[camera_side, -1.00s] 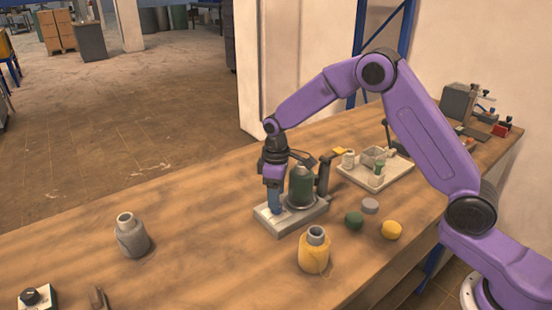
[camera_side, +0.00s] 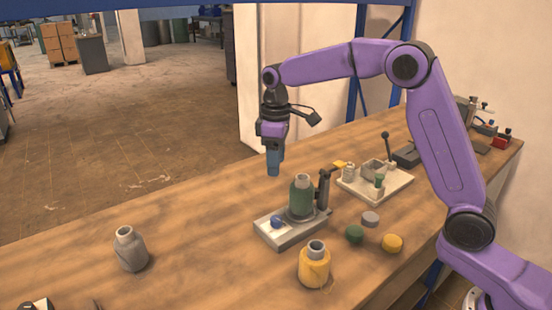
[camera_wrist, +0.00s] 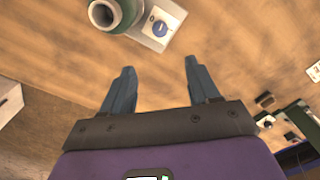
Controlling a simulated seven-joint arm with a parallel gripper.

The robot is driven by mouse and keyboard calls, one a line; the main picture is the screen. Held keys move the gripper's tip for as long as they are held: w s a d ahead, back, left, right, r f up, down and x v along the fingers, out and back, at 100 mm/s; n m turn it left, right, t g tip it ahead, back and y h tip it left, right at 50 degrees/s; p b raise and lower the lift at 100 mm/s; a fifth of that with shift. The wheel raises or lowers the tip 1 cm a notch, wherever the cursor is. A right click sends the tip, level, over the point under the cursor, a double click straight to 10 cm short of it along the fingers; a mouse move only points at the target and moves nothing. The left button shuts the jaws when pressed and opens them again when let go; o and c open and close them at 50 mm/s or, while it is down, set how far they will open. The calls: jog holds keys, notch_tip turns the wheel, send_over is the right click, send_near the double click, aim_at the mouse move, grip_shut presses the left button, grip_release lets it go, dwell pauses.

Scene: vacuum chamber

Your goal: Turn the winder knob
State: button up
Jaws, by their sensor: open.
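The winder knob (camera_side: 276,221) is a small blue knob on the white plate of a grey base (camera_side: 290,235) in the side view. In the wrist view the knob (camera_wrist: 159,28) shows near the top, with a pale bar across its face. A dark green spool (camera_side: 301,199) stands upright on the same base, just right of the knob. My gripper (camera_side: 273,172) hangs above and behind the base, fingers pointing down, well clear of the knob. In the wrist view my gripper (camera_wrist: 158,72) has its two blue fingers wide apart with nothing between them.
A dark upright lever (camera_side: 324,190) rises beside the spool. A yellow spool (camera_side: 314,266) and a grey spool (camera_side: 130,250) stand in front. Green (camera_side: 354,234), grey and yellow caps lie to the right. A pale tray (camera_side: 385,192) holds small parts. The table's left middle is bare.

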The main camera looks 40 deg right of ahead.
aim_at(277, 219)
jog(key=s+d+f+n+t, duration=0.15)
jog(key=s+n, duration=0.25)
jog(key=n, duration=1.1)
jog(key=s+f+n+t, duration=0.1)
jog(key=s+n+t, duration=0.2)
jog(key=n, duration=1.2)
jog(key=shift+y, duration=0.5)
jog(key=x, duration=1.7)
jog(key=shift+f, duration=0.1)
jog(key=c, duration=1)
